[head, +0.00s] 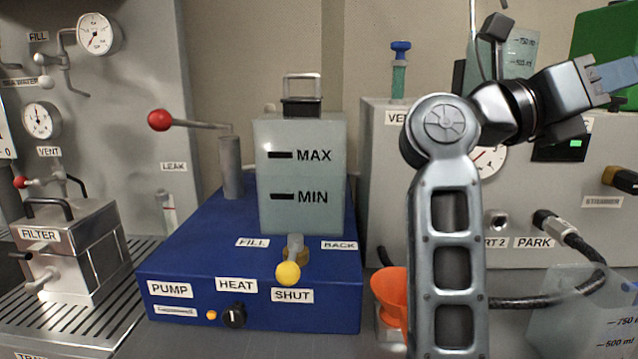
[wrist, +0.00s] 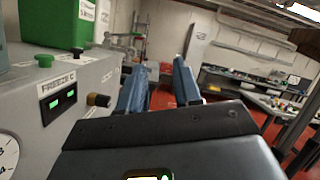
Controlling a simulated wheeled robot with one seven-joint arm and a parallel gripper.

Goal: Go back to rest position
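My arm (head: 447,200) stands raised in the right half of the head view, and its forearm reaches to the right edge. My gripper (wrist: 158,88) shows in the wrist view with its two blue fingers apart and nothing between them. In the head view only part of a blue finger (head: 612,72) shows at the right edge. The gripper is up in the air, in front of the grey panel box, and touches nothing that I can see.
A blue pump unit (head: 200,255) with a MAX/MIN tank (head: 302,170) stands left of my arm. An orange funnel (head: 390,290) is close beside the arm. A clear measuring container (head: 590,310) is at lower right. The grey box (wrist: 60,110) is left of my gripper in the wrist view.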

